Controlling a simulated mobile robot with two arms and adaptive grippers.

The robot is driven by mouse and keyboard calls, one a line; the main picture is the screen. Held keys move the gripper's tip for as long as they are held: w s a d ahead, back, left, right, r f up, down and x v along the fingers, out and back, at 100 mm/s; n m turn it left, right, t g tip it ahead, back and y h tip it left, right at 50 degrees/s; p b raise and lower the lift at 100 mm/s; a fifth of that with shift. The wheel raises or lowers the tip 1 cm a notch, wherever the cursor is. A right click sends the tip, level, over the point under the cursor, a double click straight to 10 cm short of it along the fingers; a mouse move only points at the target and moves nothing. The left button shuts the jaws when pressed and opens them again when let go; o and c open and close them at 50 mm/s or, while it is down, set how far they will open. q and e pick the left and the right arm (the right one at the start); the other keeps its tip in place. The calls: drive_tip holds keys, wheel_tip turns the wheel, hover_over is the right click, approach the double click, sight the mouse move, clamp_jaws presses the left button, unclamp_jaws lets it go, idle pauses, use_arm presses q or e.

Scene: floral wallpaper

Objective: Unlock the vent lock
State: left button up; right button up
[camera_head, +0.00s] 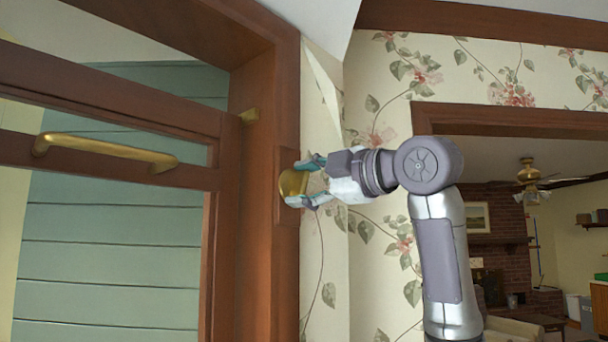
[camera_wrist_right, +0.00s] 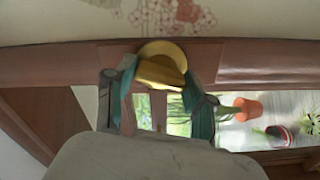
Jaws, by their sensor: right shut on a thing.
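The vent lock (camera_head: 290,184) is a round gold piece on a brown wooden plate on the window's right frame post. It also shows in the right wrist view (camera_wrist_right: 161,48), with a gold thumb-turn standing out from its round base. My right gripper (camera_head: 306,182) comes in from the right, with one finger above the lock and one below it. In the right wrist view, my gripper's teal fingers (camera_wrist_right: 158,78) are on either side of the thumb-turn and shut on it. The fingers partly hide the lock in both views. My left gripper is not in view.
The wood-framed window vent (camera_head: 150,187) has a long gold handle (camera_head: 105,148) across its rail. Floral wallpaper (camera_head: 380,90) covers the wall beside the lock. A doorway at the right opens to a room with a ceiling fan (camera_head: 529,174). Potted plants (camera_wrist_right: 247,108) show in the wrist view.

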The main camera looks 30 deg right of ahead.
drive_tip(key=n+p, duration=0.2)
drive_tip(key=n, duration=0.1)
drive_tip(key=shift+f, duration=0.1)
drive_tip(key=shift+f+n, duration=0.1)
drive_tip(key=shift+n, duration=0.5)
drive_tip(key=shift+a+f, duration=0.1)
drive_tip(key=o, duration=1.2)
drive_tip(key=shift+c, duration=0.2)
drive_tip(key=shift+s, duration=0.1)
drive_tip(key=shift+r, duration=0.2)
drive_tip(key=v, duration=1.2)
